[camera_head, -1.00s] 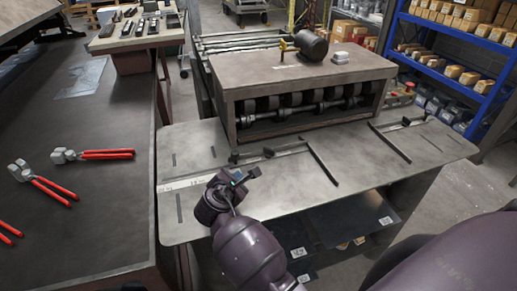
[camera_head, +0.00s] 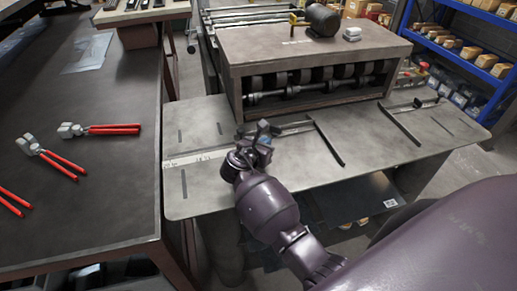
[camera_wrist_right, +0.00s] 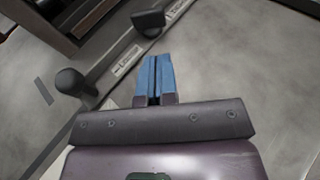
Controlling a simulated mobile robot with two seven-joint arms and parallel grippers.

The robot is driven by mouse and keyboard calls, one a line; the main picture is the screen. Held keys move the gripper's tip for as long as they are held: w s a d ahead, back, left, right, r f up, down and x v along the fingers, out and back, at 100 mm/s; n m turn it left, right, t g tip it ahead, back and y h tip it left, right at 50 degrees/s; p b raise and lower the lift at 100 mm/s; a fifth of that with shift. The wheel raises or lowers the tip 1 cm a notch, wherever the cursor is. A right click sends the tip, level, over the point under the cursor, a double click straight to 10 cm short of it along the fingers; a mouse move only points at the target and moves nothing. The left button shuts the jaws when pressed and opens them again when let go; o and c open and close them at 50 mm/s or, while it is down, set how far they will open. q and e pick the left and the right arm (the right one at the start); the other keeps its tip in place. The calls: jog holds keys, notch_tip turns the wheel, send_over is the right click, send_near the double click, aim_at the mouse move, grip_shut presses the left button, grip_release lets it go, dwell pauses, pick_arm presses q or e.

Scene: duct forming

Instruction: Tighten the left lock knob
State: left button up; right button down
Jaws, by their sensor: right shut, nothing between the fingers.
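My right gripper (camera_head: 264,130) is over the front table of the forming machine, at the left guide. Its blue fingers also show in the right wrist view (camera_wrist_right: 157,60); they are shut and empty. In the wrist view a dark round knob (camera_wrist_right: 75,82) stands at the left end of the labelled guide rail (camera_wrist_right: 127,60), left of the fingertips and apart from them. A dark block-like knob (camera_wrist_right: 148,19) is further along the rail, beyond the fingertips. I cannot tell which is the lock knob. In the head view my gripper partly hides this area. My left gripper is not in view.
The machine housing (camera_head: 310,45) with its rollers rises behind the table (camera_head: 215,120). A right guide bar (camera_head: 400,124) lies to the right. Red-handled tools (camera_head: 113,129) lie on the dark bench (camera_head: 100,190) at left. Blue shelving (camera_head: 462,45) stands at back right.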

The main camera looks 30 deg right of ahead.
aim_at(278, 131)
jog(key=shift+r+x, duration=0.2)
jog(key=shift+x, duration=0.85)
jog(key=shift+r+x, duration=0.15)
jog(key=shift+x, duration=0.85)
jog(key=shift+r+x, duration=0.2)
jog(key=shift+x, duration=0.85)
jog(key=shift+d, duration=0.15)
